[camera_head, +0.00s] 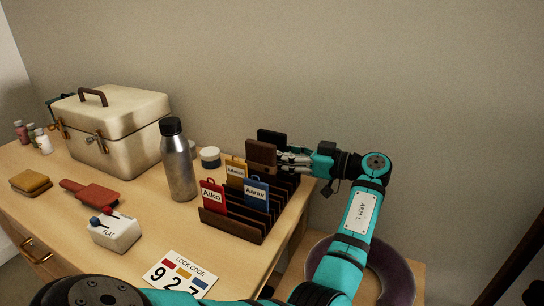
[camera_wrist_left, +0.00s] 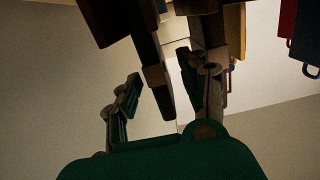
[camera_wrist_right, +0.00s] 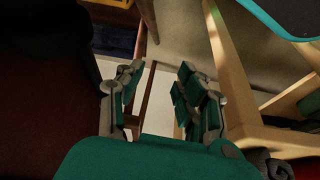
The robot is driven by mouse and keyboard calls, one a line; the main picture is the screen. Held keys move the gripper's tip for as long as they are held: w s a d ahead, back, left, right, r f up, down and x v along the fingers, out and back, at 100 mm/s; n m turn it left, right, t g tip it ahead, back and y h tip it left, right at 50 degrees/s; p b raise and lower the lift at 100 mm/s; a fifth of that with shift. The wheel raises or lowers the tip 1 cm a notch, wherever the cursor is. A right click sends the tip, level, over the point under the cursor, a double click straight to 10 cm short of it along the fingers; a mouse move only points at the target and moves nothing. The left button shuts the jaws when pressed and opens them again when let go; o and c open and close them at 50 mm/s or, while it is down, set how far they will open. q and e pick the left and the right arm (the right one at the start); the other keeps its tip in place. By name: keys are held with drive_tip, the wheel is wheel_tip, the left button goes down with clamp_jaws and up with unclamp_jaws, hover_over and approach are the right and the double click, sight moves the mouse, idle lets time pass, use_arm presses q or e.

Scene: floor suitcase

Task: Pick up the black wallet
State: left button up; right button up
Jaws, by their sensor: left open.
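The black wallet (camera_head: 271,138) stands upright at the far end of the slotted wooden rack (camera_head: 228,224), behind a brown wallet (camera_head: 261,154). My left gripper (camera_head: 291,159) reaches in from the right at the wallets, with its fingers open. In the left wrist view, dark upright pieces hang beside and between the fingers (camera_wrist_left: 162,95); which one is the black wallet I cannot tell, nor whether a finger touches it. My right gripper (camera_wrist_right: 158,95) shows only in its own wrist view, open and empty near wooden furniture.
Name tags, red (camera_head: 213,196), blue (camera_head: 256,193) and yellow (camera_head: 236,168), stand in the rack. A metal bottle (camera_head: 178,165), small jar (camera_head: 210,157) and cream case (camera_head: 112,125) are left of it. Bare wall lies behind.

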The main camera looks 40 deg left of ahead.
use_arm(q)
drive_tip(key=x, duration=0.3)
drive_tip(key=shift+a+f, duration=0.1)
drive_tip(key=shift+a, duration=0.25)
clamp_jaws()
